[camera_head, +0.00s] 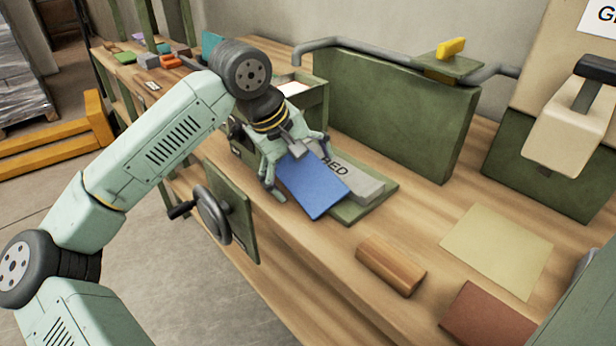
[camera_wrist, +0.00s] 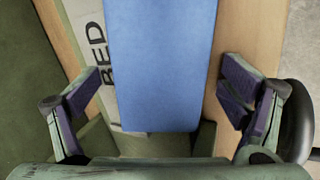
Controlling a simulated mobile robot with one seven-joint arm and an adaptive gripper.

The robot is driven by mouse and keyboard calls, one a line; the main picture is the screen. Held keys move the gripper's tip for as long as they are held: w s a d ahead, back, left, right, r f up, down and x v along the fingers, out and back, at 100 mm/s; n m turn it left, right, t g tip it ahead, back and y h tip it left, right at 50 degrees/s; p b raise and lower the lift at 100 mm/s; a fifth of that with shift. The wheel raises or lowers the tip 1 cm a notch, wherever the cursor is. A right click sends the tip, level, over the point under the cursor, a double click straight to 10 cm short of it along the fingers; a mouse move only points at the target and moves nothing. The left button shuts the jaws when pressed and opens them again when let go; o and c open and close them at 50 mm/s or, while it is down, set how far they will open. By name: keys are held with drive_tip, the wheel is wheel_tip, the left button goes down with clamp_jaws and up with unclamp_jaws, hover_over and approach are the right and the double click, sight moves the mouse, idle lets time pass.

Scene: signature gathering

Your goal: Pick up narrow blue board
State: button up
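The narrow blue board (camera_head: 318,190) lies at a slant in the head view, over the left part of a grey block (camera_head: 362,188) whose visible lettering reads "BED". The block sits on a green base plate (camera_head: 384,204). My gripper (camera_head: 298,168) is over the board's far end, with one finger on each side. In the wrist view the blue board (camera_wrist: 160,65) runs between the two fingers of my gripper (camera_wrist: 162,92), with a gap on both sides. The fingers are open. The gripper hides the board's far end in the head view.
A green upright panel (camera_head: 395,112) stands behind the board. A green box (camera_head: 303,103) is beyond the gripper. A handwheel (camera_head: 212,213) juts from the bench front. A wooden block (camera_head: 391,264), a tan sheet (camera_head: 497,250) and a brown-red piece (camera_head: 487,318) lie at right.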

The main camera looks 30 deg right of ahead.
drive_tip(key=c, duration=1.2)
drive_tip(key=shift+o, duration=0.2)
